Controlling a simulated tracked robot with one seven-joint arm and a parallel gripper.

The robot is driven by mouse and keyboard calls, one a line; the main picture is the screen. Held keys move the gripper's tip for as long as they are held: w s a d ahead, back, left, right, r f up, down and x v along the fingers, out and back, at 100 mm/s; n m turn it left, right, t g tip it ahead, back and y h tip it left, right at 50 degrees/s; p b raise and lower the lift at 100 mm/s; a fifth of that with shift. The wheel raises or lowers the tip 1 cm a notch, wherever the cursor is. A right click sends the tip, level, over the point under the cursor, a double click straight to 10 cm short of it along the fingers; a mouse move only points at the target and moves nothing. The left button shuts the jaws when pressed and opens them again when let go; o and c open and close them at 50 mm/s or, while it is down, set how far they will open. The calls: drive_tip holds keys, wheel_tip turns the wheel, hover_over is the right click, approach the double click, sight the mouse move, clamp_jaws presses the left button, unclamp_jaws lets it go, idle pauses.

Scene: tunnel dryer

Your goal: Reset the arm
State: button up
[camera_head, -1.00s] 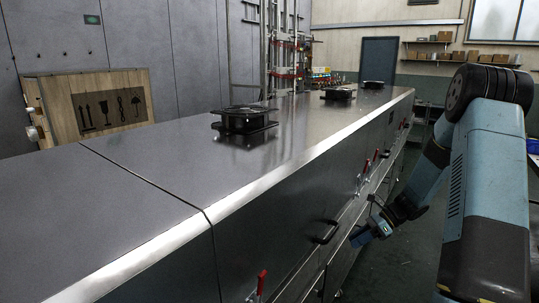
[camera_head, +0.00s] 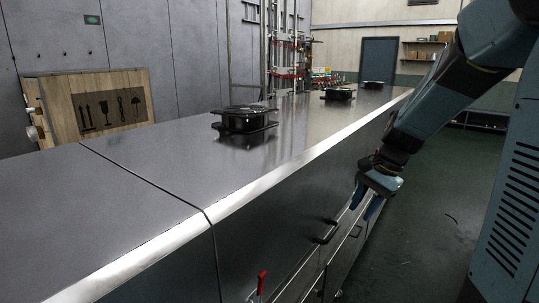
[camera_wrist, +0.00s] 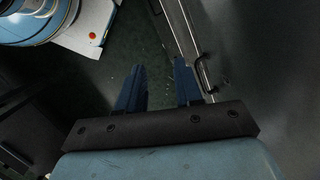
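My gripper (camera_head: 366,201) hangs at the lower end of my blue and black arm, in front of the dryer's side in the head view. Its two blue fingers point down and stand apart with nothing between them. In the wrist view my gripper (camera_wrist: 158,85) shows the same gap, with dark floor behind it. The steel tunnel dryer (camera_head: 150,185) runs from the near left to the far middle. A dark door handle (camera_head: 325,234) on its side is left of and below the fingers. A handle (camera_wrist: 204,75) is close right of the right finger in the wrist view.
A red-handled latch (camera_head: 261,283) sits low on the dryer's near side. Several black fan units, the nearest one (camera_head: 244,119) included, stand on its top. A wooden crate (camera_head: 110,105) is behind at left. The green floor (camera_head: 430,200) right of the dryer is open.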

drive_tip(key=s+r+n+t+h, duration=0.2)
drive_tip(key=s+r+n, duration=0.3)
drive_tip(key=s, duration=0.3)
drive_tip(key=s+r+n+t+h, duration=0.2)
drive_tip(key=s+r+n, duration=0.3)
drive_tip(key=s, duration=0.4)
drive_tip(key=shift+a+r+t, duration=0.15)
drive_tip(key=shift+a+t, duration=0.05)
drive_tip(key=shift+t, duration=0.5)
drive_tip(key=shift+s, duration=0.1)
